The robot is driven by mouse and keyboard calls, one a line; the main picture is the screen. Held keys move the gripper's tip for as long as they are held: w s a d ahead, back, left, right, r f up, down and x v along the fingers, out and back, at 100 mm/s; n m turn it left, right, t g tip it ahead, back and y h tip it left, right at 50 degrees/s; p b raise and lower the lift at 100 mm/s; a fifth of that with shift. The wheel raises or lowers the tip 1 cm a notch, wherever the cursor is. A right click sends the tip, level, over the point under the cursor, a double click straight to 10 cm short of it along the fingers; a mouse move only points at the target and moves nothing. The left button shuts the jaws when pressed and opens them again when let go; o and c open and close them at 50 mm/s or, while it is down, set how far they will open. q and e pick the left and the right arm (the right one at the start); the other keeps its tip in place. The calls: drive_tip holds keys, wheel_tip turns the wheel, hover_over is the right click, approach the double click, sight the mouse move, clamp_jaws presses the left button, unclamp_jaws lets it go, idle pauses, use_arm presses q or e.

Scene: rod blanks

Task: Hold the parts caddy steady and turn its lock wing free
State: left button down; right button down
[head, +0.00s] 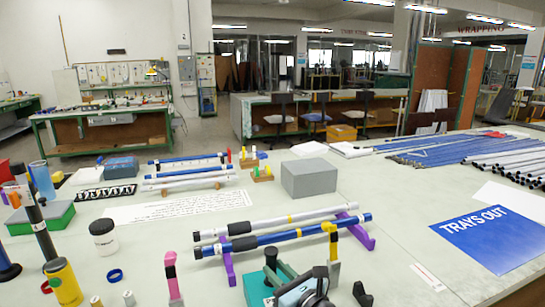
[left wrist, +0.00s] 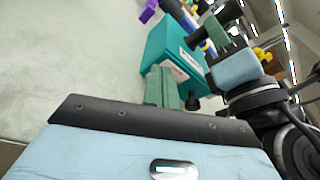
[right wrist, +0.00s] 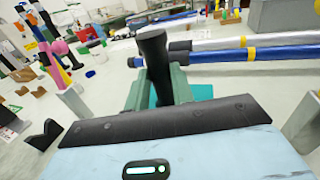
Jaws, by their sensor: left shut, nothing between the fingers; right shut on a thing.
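The parts caddy is a teal box (left wrist: 172,48) with a pale label in the left wrist view. Part of it shows at the bottom of the head view (head: 256,290). My right gripper (head: 277,270) is shut on the caddy's upright black handle (right wrist: 154,60). My left gripper (left wrist: 160,75) is shut and empty, its fingertips close to the box; whether they touch it I cannot tell. A small black knob (left wrist: 193,103) shows beside those fingers at the box. It may be the lock wing; its turn position is unclear.
Blue and silver rods (head: 290,233) lie on purple rests (head: 362,232) just behind the caddy. A grey block (head: 308,178) stands farther back. A pink-topped upright (head: 172,278) and a black-lidded jar (head: 103,237) stand left. A blue sign (head: 490,240) lies right.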

use_arm(q)
drive_tip(key=shift+d+f+v, duration=0.1)
drive_tip(key=shift+f+v, duration=0.05)
drive_tip(key=shift+v, duration=0.8)
drive_tip(key=shift+d+f+v, duration=0.1)
drive_tip(key=shift+f+v, duration=0.1)
drive_tip(key=shift+v, duration=0.8)
drive_tip(key=shift+d+f+v, duration=0.1)
drive_tip(key=shift+f+v, duration=0.05)
drive_tip(key=shift+v, duration=0.8)
drive_tip(key=shift+d, duration=0.1)
drive_tip(key=shift+d+n+t+y, duration=0.3)
drive_tip(key=shift+d+t+y, duration=0.1)
drive_tip(key=shift+d+y, duration=0.25)
drive_tip(key=shift+s+d+r+n+t+y, duration=0.1)
drive_tip(key=shift+d+r+n+t+y, duration=0.15)
drive_tip(key=shift+d+y, duration=0.2)
drive_tip(key=shift+s+d+r+n+t+y, duration=0.1)
drive_tip(key=shift+d+n+t+y, duration=0.05)
drive_tip(key=shift+d+t+y, duration=0.25)
drive_tip(key=shift+w+a, duration=0.1)
drive_tip(key=shift+x, duration=3.45)
drive_tip(key=shift+f, duration=0.1)
drive_tip(key=shift+f, duration=0.6)
